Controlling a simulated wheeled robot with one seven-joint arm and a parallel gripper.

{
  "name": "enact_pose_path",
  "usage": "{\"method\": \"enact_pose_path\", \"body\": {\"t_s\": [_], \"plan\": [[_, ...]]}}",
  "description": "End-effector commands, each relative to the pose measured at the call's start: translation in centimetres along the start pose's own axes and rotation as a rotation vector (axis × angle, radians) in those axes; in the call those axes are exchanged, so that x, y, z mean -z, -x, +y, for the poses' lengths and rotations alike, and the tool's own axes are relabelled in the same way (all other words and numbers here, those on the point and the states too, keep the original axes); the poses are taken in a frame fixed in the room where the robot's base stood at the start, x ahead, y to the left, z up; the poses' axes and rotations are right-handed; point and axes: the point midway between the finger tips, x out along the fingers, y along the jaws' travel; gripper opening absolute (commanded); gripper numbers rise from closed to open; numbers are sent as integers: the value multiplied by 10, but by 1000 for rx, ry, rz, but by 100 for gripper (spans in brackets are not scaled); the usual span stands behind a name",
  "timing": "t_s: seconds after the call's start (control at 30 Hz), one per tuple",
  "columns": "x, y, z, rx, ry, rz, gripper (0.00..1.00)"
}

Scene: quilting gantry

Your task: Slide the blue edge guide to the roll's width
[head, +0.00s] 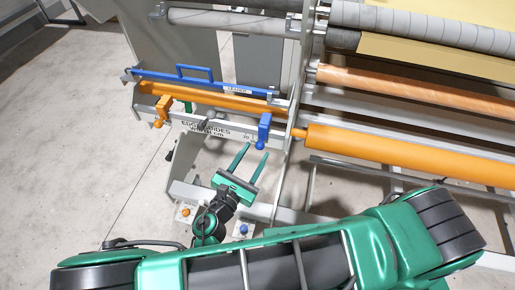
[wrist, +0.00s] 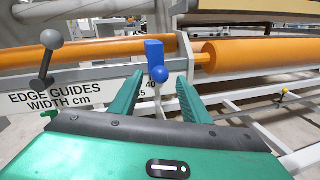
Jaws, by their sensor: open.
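The blue edge guide (head: 265,129) hangs on the grey rail marked "EDGE GUIDES WIDTH cm" (head: 205,131), near its right end, with a round knob below. In the wrist view the blue guide (wrist: 155,58) stands ahead between my fingers, beside the "40" mark. My gripper (head: 253,152) is open and empty, below and in front of the guide, apart from it. It also shows in the wrist view (wrist: 157,85). An orange edge guide (head: 162,110) sits at the rail's left end. The orange roll (head: 400,154) extends right from the upright; another orange roll (head: 215,97) lies behind the rail.
A blue bar with a handle (head: 195,75) lies above the rail. A grey lever with a ball end (wrist: 54,40) stands at the left in the wrist view. The upright frame (head: 296,120) is close right of the guide. Open floor (head: 70,130) lies to the left.

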Motion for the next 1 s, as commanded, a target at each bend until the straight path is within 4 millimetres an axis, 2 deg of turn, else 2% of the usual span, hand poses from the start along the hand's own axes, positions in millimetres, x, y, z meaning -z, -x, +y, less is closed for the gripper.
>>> {"method": "enact_pose_path", "body": {"t_s": [0.2, 0.57, 0.73, 1.0], "plan": [[0, -21, 0, 0, -1, 0, 43], [0, -25, 0, 1, -1, 1, 43], [0, -26, 0, 2, -1, 0, 2], [0, -31, -1, 16, -2, -2, 0]]}}
